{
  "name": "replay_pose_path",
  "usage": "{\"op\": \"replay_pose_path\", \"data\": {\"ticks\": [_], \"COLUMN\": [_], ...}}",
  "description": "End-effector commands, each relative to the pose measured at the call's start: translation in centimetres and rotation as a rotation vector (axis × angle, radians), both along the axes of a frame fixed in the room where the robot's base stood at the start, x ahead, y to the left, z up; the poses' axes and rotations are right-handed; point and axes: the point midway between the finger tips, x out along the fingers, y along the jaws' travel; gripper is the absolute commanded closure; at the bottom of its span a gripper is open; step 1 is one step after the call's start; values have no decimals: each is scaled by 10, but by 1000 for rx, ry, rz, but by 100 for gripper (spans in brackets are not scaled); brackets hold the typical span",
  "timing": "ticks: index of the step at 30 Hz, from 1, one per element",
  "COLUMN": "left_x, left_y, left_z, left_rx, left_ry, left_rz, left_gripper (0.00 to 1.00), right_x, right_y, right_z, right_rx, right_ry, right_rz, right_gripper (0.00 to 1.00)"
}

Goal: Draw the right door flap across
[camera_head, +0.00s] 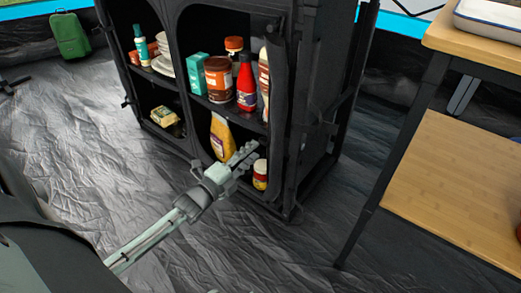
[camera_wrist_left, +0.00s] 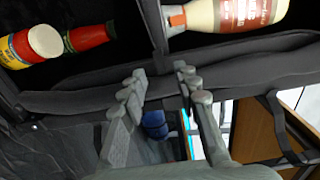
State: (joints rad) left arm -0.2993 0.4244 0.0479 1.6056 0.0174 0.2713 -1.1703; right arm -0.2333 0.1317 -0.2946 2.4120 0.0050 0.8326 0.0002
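The black fabric cabinet (camera_head: 185,95) stands open, its shelves showing. The right door flap (camera_head: 277,85) appears as a dark gathered strip of fabric hanging upright along the right edge of the right opening. My left gripper (camera_head: 246,153) is low in front of the right opening, beside the flap's lower part. In the left wrist view its two fingers (camera_wrist_left: 161,72) are apart, with a dark fabric band (camera_wrist_left: 65,103) running across behind them. I cannot tell whether the fabric touches the fingers. My right gripper is in neither view.
A yellow-labelled jar (camera_head: 260,175) and a mustard-coloured pouch (camera_head: 222,138) stand close to my left gripper. Bottles and jars (camera_head: 218,78) fill the shelf above. A wooden table (camera_head: 455,185) stands to the right.

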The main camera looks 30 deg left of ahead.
Motion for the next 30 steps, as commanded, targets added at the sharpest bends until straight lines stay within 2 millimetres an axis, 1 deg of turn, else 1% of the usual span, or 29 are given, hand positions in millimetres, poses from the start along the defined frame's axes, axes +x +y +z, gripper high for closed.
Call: {"op": "replay_pose_path", "data": {"ticks": [1,3,7,11,17,20,25,30], "left_x": [9,19,31,36,36,36,36,36], "left_y": [-1,-1,-3,-3,-3,-3,-3,-3], "left_z": [-1,-1,-1,0,0,0,0,0], "left_rx": [0,0,-1,-2,-2,-2,-2,-2], "left_ry": [-3,-1,-1,1,2,2,2,1], "left_rz": [-1,0,-1,0,0,0,0,0], "left_gripper": [69,69,69,69,69,79,100,100], "right_x": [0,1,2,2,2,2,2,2], "right_y": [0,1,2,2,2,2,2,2], "right_z": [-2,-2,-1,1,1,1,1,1], "right_rx": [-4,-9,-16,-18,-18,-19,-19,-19], "right_ry": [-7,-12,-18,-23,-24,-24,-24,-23], "right_rz": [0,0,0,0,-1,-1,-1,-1], "right_gripper": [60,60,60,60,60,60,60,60]}}
